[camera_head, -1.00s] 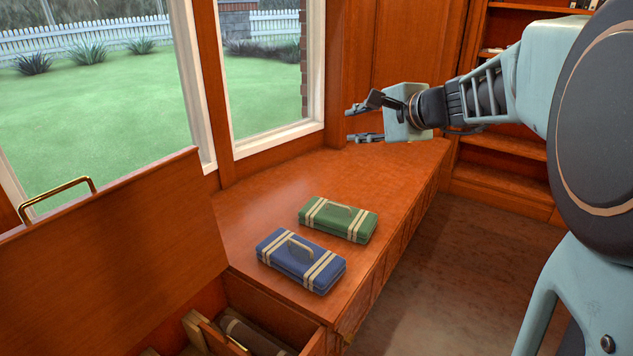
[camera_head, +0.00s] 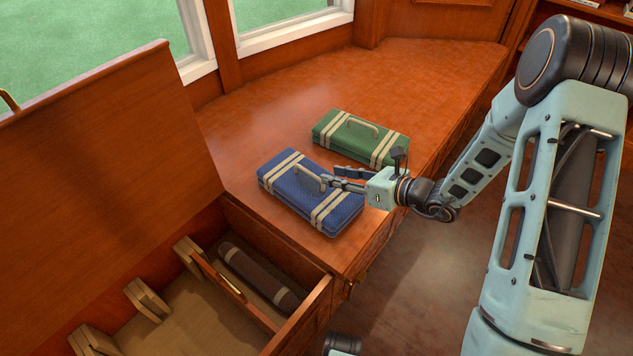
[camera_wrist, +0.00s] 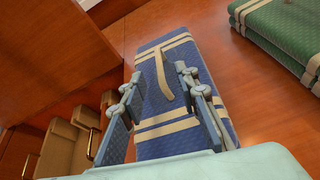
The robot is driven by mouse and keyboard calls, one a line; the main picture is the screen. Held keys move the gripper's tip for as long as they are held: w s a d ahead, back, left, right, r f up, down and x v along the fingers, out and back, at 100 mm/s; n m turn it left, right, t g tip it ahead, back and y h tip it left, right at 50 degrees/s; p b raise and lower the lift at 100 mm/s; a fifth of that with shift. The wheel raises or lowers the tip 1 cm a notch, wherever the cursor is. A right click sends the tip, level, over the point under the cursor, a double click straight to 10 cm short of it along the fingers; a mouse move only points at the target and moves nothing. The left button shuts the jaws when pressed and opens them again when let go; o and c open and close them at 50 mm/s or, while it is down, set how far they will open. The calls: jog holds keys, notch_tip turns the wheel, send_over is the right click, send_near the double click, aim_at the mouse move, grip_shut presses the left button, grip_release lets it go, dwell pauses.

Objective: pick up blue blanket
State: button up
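The blue blanket (camera_head: 290,195) is a folded blue bundle with cream bands and a cream handle loop. It lies flat on the wooden bench top (camera_head: 245,125), near the open compartment. It also shows in the wrist view (camera_wrist: 160,85). My gripper (camera_head: 333,178) is just over its right part, with the fingertips close to the handle. In the wrist view the two fingers (camera_wrist: 163,110) stand apart over the blanket, with the handle ahead between them. I cannot tell whether the fingers touch the blanket.
A green folded bundle (camera_head: 352,140) with cream bands lies behind and right of the blue one. In front is an open bench compartment (camera_head: 320,290) with a dark roll (camera_head: 258,277) and wooden pieces inside. Its raised lid (camera_head: 110,170) stands at left. The far bench top is clear.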

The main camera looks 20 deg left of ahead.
aim_at(307, 171)
jog(key=b+x, duration=0.2)
jog(key=x, duration=0.8)
jog(key=shift+s+a+f+b, duration=0.15)
jog(key=shift+f+b, duration=0.05)
jog(key=shift+b, duration=0.2)
grip_shut()
jog(key=shift+r, duration=0.1)
